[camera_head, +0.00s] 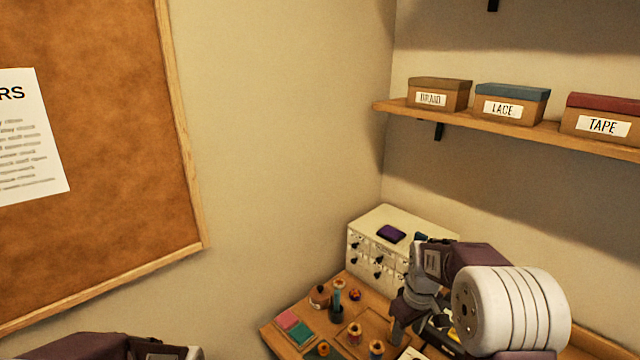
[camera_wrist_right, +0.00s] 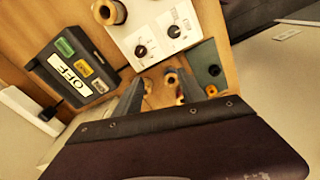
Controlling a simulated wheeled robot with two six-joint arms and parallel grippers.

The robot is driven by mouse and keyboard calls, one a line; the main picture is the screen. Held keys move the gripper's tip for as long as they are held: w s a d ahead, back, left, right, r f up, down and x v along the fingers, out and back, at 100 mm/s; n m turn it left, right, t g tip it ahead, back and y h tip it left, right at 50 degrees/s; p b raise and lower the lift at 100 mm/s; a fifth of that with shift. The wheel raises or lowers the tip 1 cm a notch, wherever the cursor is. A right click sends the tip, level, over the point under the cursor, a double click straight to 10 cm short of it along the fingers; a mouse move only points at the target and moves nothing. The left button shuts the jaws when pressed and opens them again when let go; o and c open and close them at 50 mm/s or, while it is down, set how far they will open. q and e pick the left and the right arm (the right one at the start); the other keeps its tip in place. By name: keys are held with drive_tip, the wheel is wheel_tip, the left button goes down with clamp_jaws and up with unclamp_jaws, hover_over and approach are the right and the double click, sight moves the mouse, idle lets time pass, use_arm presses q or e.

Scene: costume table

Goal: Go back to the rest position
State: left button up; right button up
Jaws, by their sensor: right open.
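My right arm comes in from the right in the head view, and its gripper (camera_head: 402,325) hangs over the right part of the costume table (camera_head: 277,333). In the right wrist view its two fingers (camera_wrist_right: 160,92) stand apart with nothing held between them, above the table among small items. Of my left arm, only a purple part shows at the bottom left of the head view; its gripper is out of the picture.
A white drawer cabinet (camera_head: 369,234) stands at the table's back. The wrist view shows a dark box marked OFF (camera_wrist_right: 56,66) and a white knob panel (camera_wrist_right: 184,47). A shelf (camera_head: 480,125) holds boxes above.

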drive_tip(key=s+a+f+m, duration=0.2)
drive_tip(key=s+a, duration=0.1)
drive_tip(key=s, duration=0.5)
drive_tip(key=s+a+f+m+b, duration=0.1)
drive_tip(key=s+a+f+m, duration=0.2)
drive_tip(key=s, duration=0.6)
drive_tip(key=shift+s, duration=0.3)
